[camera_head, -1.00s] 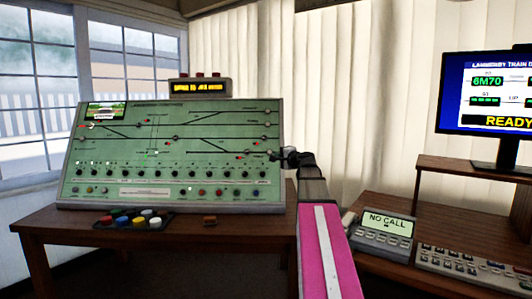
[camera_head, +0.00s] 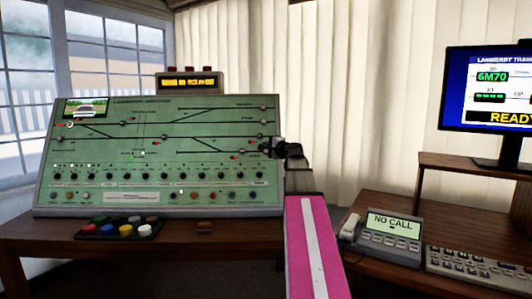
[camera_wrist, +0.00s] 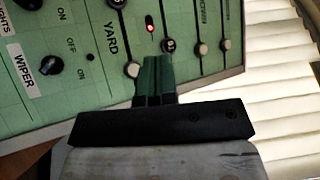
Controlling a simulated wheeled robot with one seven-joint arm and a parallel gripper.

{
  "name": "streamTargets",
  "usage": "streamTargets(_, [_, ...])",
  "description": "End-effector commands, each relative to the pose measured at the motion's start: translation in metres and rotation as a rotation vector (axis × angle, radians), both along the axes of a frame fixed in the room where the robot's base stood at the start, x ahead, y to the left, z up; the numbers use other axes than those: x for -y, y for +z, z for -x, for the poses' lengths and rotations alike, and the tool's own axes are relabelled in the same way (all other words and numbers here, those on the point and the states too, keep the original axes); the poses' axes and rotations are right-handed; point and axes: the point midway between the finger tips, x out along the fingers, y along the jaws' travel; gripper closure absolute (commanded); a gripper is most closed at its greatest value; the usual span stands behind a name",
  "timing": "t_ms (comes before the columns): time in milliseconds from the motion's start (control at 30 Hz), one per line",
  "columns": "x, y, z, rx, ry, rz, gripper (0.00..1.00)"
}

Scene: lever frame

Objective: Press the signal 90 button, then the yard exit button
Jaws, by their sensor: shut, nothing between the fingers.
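My gripper (camera_head: 284,150) is shut and empty at the right edge of the green control panel (camera_head: 100,205), in the head view. In the wrist view my shut fingertips (camera_wrist: 152,62) are in front of the panel (camera_wrist: 95,80), beside the word YARD. A white round button (camera_wrist: 133,70) is just left of the fingertips, and a dark button (camera_wrist: 168,45) is just above right. A red lamp (camera_wrist: 150,27) glows above them. Two pale buttons (camera_wrist: 201,48) (camera_wrist: 225,45) sit farther right. I cannot read which button is signal 90 or yard exit. Contact cannot be judged.
WIPER and ON/OFF knobs (camera_wrist: 50,65) lie left in the wrist view. An amber display box (camera_head: 190,83) stands on the panel. A tray of coloured buttons (camera_head: 120,229) lies in front. A phone (camera_head: 388,238), keyboard and monitor (camera_head: 485,90) are to the right.

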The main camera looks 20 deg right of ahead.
Motion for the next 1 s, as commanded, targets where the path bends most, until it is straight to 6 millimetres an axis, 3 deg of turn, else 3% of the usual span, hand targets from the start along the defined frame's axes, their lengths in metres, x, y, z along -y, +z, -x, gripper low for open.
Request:
streamTargets(600, [0.019,-0.033,-0.061,-0.001,0.000,-0.001,1.00])
streamTargets(1000, [0.021,-0.039,-0.070,0.000,0.000,0.000,1.00])
